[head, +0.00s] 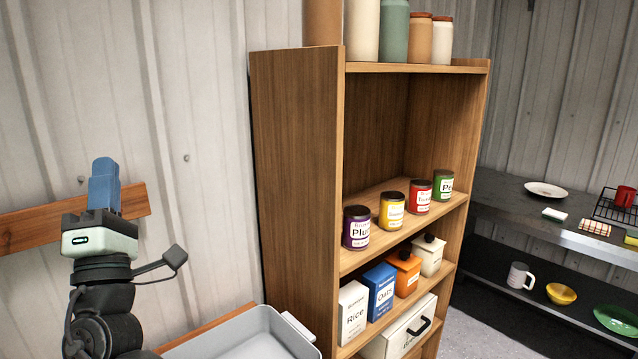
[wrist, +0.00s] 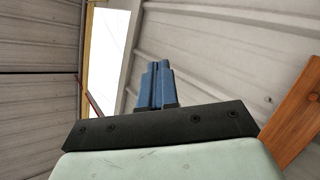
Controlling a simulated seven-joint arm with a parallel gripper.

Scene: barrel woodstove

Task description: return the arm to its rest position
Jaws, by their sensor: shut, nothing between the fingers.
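My gripper (head: 104,178) is at the left in the head view, with its blue fingers pointing up. It is raised in front of the corrugated wall (head: 200,110) and left of the wooden shelf unit (head: 295,180). In the wrist view the blue fingers (wrist: 157,85) are together, with nothing between them. The gripper is apart from the shelf and its goods.
A grey tray (head: 240,338) lies low between my arm and the shelf. A wooden rail (head: 30,230) runs along the wall behind my gripper. The shelf holds several cans, boxes and jars. A metal counter (head: 500,200) with dishes stands at the right.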

